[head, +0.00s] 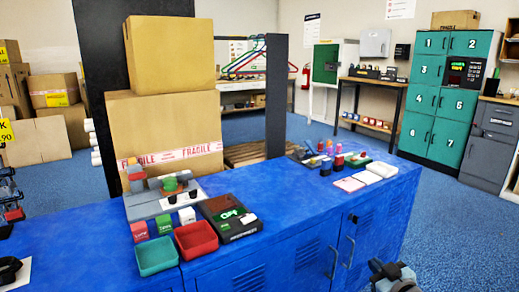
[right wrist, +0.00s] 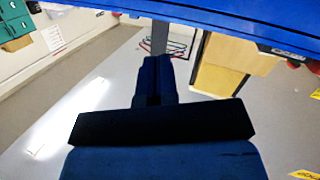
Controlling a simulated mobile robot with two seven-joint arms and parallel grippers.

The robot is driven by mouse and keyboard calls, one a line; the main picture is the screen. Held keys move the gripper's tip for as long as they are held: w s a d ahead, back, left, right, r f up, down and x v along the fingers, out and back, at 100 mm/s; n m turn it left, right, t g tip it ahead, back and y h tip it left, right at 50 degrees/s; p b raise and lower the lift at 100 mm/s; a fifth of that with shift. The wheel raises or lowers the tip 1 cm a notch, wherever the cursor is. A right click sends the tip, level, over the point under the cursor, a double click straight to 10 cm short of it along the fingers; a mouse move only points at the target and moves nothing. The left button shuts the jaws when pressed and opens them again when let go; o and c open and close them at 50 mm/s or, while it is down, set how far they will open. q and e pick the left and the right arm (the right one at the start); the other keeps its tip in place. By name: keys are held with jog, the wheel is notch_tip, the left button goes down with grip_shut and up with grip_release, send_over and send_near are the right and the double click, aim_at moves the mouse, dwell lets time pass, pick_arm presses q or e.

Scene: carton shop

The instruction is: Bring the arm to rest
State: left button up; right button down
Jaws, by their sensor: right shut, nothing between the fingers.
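My right gripper (head: 392,276) shows at the bottom edge of the head view, in front of the blue counter (head: 290,225) and to the right of its locker doors. Nothing is seen in it. In the right wrist view, the right gripper (right wrist: 155,75) is dark, with its fingers together and empty. That view looks upside down, with the blue counter edge (right wrist: 240,20) across its top. It appears apart from the counter. I cannot make out my left gripper in either view.
White trays (head: 380,170) lie near the far right end. Teal lockers (head: 450,100) stand behind. Blue floor (head: 450,235) is clear right of the counter.

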jog(key=s+a+r+y, duration=0.3)
jog(key=s+a+y, duration=0.2)
jog(key=s+a, duration=1.4)
jog(key=s+a+r+m, duration=0.1)
jog(key=s+r+m, duration=0.1)
jog(key=s+r, duration=0.45)
pick_arm(q)
notch_tip(320, 180, up, 9)
jog(key=a+y+p, duration=0.2)
jog(key=p, duration=1.4)
pick_arm(e)
notch_tip(320, 180, up, 6)
jog(key=d+r+h, duration=0.1)
pick_arm(q)
jog(key=s+a+r+g+y+p, duration=0.2)
jog(key=a+p, duration=0.4)
jog(key=p, duration=1.9)
jog(key=s+g+y, duration=0.1)
jog(key=s+g, duration=0.1)
jog(key=shift+s+a+r+n+g+y, duration=0.2)
jog(key=shift+n+g+y, duration=0.1)
jog(key=shift+y, duration=0.1)
pick_arm(e)
jog(key=s+d+r+g+h, duration=0.2)
jog(key=s+d+g+h, duration=0.2)
jog(key=d, duration=0.3)
jog(key=shift+s+m+g, duration=0.3)
jog(key=shift+s+g, duration=0.2)
jog(key=shift+s, duration=0.4)
